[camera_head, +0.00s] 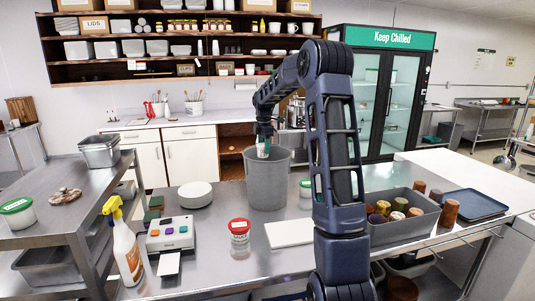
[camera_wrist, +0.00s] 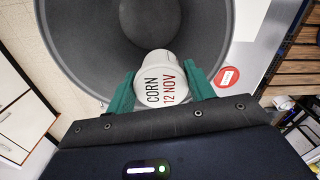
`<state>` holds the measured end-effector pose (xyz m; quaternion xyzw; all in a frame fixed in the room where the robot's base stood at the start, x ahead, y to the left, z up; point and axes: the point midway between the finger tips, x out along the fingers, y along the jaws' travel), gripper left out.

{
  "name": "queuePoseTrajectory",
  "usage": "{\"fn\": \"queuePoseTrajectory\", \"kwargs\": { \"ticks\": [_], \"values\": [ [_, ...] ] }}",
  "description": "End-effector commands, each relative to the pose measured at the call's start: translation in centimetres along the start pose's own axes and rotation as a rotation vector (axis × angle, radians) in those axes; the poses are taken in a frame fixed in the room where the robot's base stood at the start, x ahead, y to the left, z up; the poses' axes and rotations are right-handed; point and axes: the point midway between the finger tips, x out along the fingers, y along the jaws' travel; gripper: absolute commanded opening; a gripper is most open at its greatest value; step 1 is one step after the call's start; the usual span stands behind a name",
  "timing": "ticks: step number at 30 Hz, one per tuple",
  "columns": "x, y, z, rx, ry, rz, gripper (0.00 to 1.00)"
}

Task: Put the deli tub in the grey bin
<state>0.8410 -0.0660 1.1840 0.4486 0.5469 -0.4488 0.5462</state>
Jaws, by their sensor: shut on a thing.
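The deli tub (camera_wrist: 163,92) is white, with "CORN 12 NOV" on its side, and sits between the green fingers of my gripper (camera_wrist: 160,88). My gripper is shut on it. In the head view my gripper (camera_head: 264,139) is above the grey bin (camera_head: 268,186), and the tub (camera_head: 263,151) shows pale at the bin's mouth. The round grey bin (camera_wrist: 75,45) opens widely behind the tub in the wrist view. I cannot tell exactly how far the tub is below or above the rim.
A red-lidded tub (camera_head: 239,242) and a label printer (camera_head: 170,234) stand in front of the bin. A white board (camera_head: 290,233) lies to their right. A spray bottle (camera_head: 124,246) stands at left. A grey tray of cups (camera_head: 405,231) is right of my arm.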

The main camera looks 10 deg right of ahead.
Motion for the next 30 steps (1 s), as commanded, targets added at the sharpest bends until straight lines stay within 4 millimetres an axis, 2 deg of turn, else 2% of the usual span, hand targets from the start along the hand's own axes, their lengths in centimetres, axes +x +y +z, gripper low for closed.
{"fn": "queuePoseTrajectory", "kwargs": {
  "ticks": [1, 6, 11, 14, 30],
  "values": [
    [1.2, 0.0, 0.0, 0.0, 0.0, -0.002, 0.29],
    [4.4, 0.0, 0.0, 0.0, 0.0, -0.001, 0.29],
    [6.2, 0.0, 0.0, 0.0, 0.0, 0.0, 0.29],
    [7.9, 0.0, -0.1, 0.0, 0.0, -0.002, 0.29],
    [19.2, 0.0, -0.1, 0.0, 0.0, -0.001, 0.29]
  ]
}}
